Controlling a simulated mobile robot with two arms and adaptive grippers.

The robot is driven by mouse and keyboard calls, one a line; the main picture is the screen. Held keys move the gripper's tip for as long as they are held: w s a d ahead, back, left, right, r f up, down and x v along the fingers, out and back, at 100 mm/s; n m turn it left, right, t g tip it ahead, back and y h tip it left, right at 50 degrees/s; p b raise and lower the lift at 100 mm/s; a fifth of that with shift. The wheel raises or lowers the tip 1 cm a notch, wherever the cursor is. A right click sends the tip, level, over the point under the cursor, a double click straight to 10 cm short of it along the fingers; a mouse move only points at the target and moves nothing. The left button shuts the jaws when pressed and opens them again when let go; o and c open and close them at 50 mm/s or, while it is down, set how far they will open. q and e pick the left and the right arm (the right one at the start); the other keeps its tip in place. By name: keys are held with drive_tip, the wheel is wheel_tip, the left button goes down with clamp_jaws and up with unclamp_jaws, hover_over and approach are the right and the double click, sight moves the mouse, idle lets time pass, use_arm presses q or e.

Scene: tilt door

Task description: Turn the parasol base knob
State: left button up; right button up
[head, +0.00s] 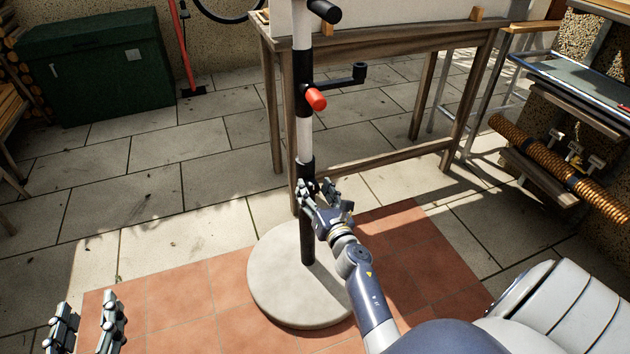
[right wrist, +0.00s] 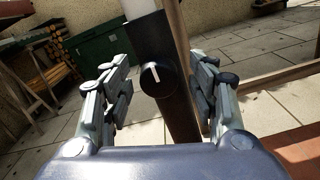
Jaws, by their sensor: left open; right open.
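The parasol base (head: 285,285) is a pale round slab on red tiles, with a dark tube and a white pole (head: 304,135) standing upright in it. The black knob (right wrist: 158,77), with a white line on its face, sits on the dark tube in the right wrist view. My right gripper (head: 325,192) is at the tube in the head view. Its open fingers stand on either side of the knob in the right wrist view, apart from it. My left gripper (head: 88,325) is open and empty at the lower left, away from the base.
A wooden table (head: 375,42) stands behind the pole. A dark green box (head: 98,68) is at the back left.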

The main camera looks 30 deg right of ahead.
drive_tip(key=shift+w, duration=0.1)
drive_tip(key=shift+r, duration=0.1)
drive_tip(key=shift+c, duration=0.9)
drive_tip(key=c, duration=0.9)
